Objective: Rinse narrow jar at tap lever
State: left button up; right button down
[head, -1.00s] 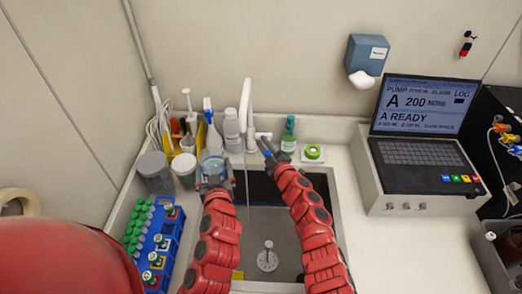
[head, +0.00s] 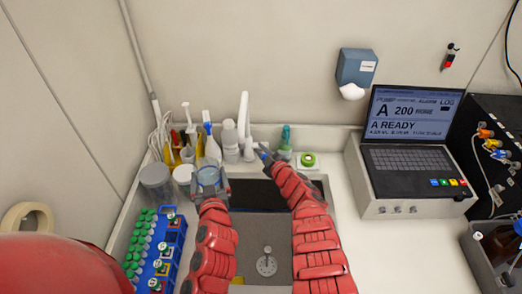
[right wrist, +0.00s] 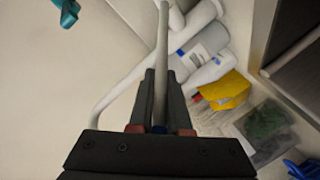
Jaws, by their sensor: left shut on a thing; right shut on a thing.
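The narrow jar (head: 208,176), clear with a bluish tint, is in my left gripper (head: 210,190), above the left edge of the sink. Its tilt and contents are hard to tell. The white tap (head: 243,115) stands behind the sink. My right gripper (head: 264,152) is at the tap's right side, shut on the tap lever. In the right wrist view the pale, rod-like lever (right wrist: 162,45) runs between the two black fingers of this gripper (right wrist: 162,85). No water stream is visible under the tap now.
The sink (head: 265,225) has a drain piece (head: 266,262) in its floor. Bottles and lidded jars crowd its back left. A blue tube rack (head: 168,250) stands at left. A green-topped bottle (head: 285,140) and green tape roll (head: 307,159) are behind right. A laptop-like console (head: 412,150) stands right.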

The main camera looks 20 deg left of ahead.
pick_arm(q)
jog(key=shift+r, duration=0.1)
pick_arm(e)
jog(key=c, duration=1)
grip_release()
jog(key=shift+r, duration=0.3)
pick_arm(q)
jog(key=shift+s+d, duration=0.15)
pick_arm(e)
jog(key=shift+o, duration=0.7)
jog(key=shift+s+d, duration=0.1)
pick_arm(q)
jog(key=shift+r, duration=0.1)
pick_arm(e)
jog(key=shift+f, duration=0.1)
